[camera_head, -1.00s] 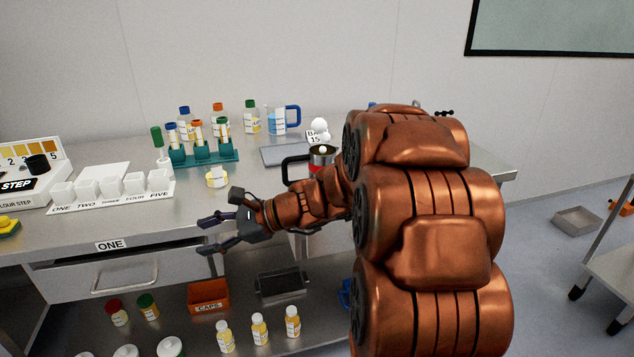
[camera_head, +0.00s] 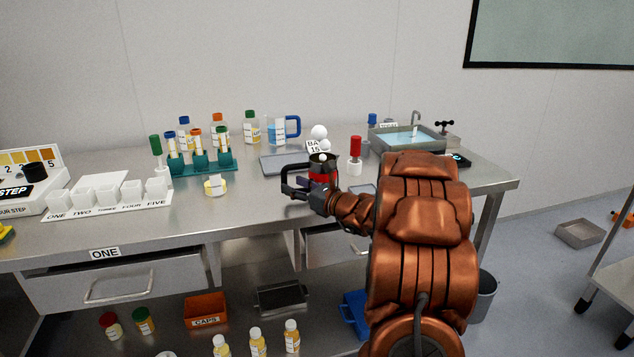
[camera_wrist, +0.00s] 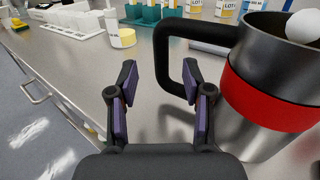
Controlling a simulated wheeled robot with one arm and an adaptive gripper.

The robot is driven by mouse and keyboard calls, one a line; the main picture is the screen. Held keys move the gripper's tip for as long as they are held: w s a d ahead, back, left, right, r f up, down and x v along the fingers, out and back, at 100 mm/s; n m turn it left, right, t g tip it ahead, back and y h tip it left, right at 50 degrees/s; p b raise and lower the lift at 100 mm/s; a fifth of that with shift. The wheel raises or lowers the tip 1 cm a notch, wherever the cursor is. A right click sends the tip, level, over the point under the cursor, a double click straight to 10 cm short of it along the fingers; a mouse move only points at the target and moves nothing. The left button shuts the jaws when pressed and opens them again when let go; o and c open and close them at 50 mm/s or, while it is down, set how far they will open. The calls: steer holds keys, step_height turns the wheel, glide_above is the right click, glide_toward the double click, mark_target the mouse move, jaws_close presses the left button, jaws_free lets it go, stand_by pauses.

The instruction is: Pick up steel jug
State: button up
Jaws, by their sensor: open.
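The steel jug (camera_wrist: 235,128) stands upright on the steel bench, with a red band around its body and a black handle on its left side. A white ball shows in its mouth. In the head view the jug (camera_head: 322,172) is partly hidden by my gripper (camera_head: 297,188). In the wrist view my gripper (camera_wrist: 158,93) is open, its two purple-padded fingers apart. The right finger overlaps the lower part of the handle (camera_wrist: 188,62) in the picture. The space between the fingers looks empty, and I cannot tell whether a finger touches the handle.
A small white-and-yellow container (camera_head: 215,186) stands left of the jug. A teal tube rack (camera_head: 203,165), bottles and a blue-handled beaker (camera_head: 282,130) stand behind. A red-topped bottle (camera_head: 355,155) stands right of the jug. The bench front (camera_head: 235,215) is clear.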

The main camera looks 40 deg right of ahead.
mark_target(284, 181)
steer(key=shift+p+x, duration=0.4)
steer(key=shift+x, duration=2)
steer(key=shift+d+f, duration=0.1)
steer(key=shift+f, duration=0.1)
steer(key=shift+c, duration=0.5)
jaws_close()
